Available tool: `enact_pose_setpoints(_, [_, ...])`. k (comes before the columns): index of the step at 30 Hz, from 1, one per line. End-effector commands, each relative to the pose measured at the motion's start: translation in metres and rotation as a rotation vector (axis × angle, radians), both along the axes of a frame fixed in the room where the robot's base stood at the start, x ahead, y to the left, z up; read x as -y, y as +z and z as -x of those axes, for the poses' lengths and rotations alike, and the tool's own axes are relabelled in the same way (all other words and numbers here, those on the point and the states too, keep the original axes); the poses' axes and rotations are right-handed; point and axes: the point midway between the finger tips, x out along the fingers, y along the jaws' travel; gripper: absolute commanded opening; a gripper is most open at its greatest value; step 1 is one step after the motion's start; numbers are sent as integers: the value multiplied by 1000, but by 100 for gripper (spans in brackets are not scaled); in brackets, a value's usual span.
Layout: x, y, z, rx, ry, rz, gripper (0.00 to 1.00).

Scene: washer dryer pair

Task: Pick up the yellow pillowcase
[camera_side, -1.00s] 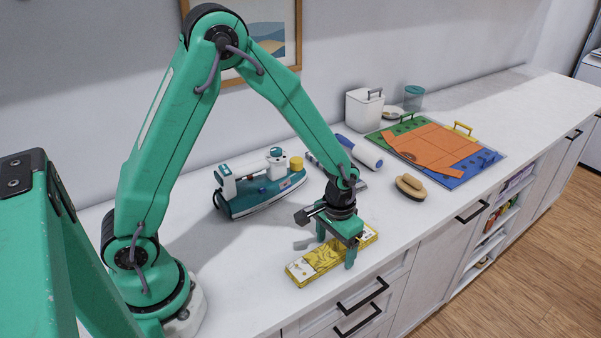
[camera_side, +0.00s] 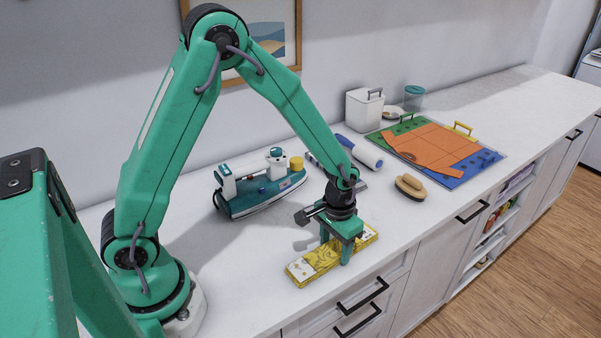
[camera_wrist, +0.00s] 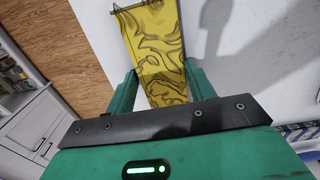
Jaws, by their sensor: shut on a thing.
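The yellow pillowcase (camera_side: 317,263) is a flat, folded strip with a darker pattern and pale patches. It lies on the white counter near the front edge. My gripper (camera_side: 337,252) points down over its middle, with a finger on each long side, and is shut on it. In the wrist view the pillowcase (camera_wrist: 156,50) runs away from between the two green fingers (camera_wrist: 158,82). The part under the gripper body is hidden. I see no clear gap between pillowcase and counter.
A teal and white iron (camera_side: 262,188) stands behind, near the wall. A wooden-backed brush (camera_side: 410,187) lies to the right. A lint roller (camera_side: 362,153), white bin (camera_side: 364,109) and colourful mat (camera_side: 482,172) are further back. The counter (camera_side: 265,255) is clear left of the pillowcase.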

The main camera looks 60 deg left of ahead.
Motion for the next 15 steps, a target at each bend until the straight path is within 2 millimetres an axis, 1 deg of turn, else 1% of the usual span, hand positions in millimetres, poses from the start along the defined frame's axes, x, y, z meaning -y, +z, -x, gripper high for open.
enact_pose_setpoints(5, [0, 3, 0, 1, 0, 0, 30])
enact_pose_setpoints(8, [0, 8, -1, 2, 0, 0, 30])
enact_pose_setpoints(11, [0, 17, -1, 3, 0, 1, 30])
enact_pose_setpoints(15, [0, 34, -1, 4, 0, 1, 30])
